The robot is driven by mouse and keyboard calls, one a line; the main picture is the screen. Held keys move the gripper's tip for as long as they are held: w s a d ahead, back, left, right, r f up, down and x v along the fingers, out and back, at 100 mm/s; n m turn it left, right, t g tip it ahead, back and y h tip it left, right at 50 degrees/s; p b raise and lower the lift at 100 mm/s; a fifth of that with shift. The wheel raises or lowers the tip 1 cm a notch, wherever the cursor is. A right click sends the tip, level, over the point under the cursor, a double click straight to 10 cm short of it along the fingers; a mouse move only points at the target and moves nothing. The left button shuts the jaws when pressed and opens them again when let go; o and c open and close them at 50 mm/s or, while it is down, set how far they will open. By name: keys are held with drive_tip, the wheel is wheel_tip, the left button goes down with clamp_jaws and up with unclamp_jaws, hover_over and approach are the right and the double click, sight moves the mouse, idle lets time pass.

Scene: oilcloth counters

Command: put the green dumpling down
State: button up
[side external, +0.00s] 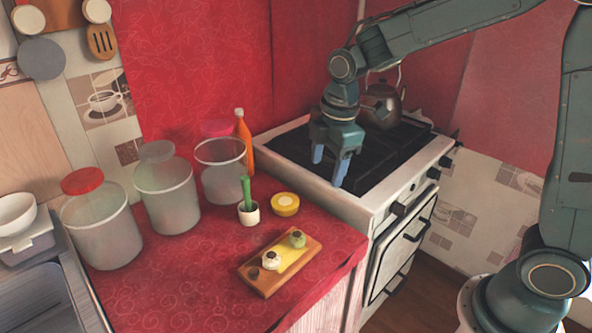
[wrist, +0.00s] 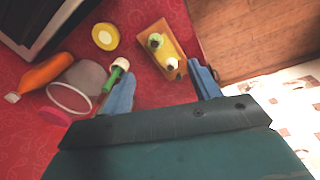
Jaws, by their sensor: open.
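The green dumpling (side external: 297,239) sits at the far right end of a wooden board (side external: 256,284) with a yellow middle, on the red counter. A white dumpling (side external: 271,260) and a small brown piece (side external: 254,273) share the board. The green dumpling also shows at the board's upper end in the wrist view (wrist: 155,41). My gripper (side external: 329,168) is open and empty, with its blue fingers pointing down. It is raised and apart from the board, appearing in front of the stove top in the side view.
A white pot with a green stalk (side external: 249,214) and a yellow round item (side external: 285,204) stand near the board. Several jars, one red-lidded (side external: 103,235), and an orange bottle (side external: 243,140) stand behind. The stove (side external: 350,190) holds a kettle (side external: 383,105). Counter left of the board is clear.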

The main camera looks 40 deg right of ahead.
drive_tip(key=s+d+r+m+t, duration=0.2)
drive_tip(key=s+r+m, duration=0.2)
drive_tip(key=s+m, duration=0.3)
drive_tip(key=s+d+r+m+t, duration=0.1)
drive_tip(key=s+r+m, duration=0.3)
drive_tip(key=s, duration=1)
drive_tip(key=shift+s+d+r+m+t, duration=0.2)
drive_tip(key=shift+s+d+m+t, duration=0.25)
drive_tip(key=shift+m, duration=1.35)
drive_tip(key=shift+w, duration=0.1)
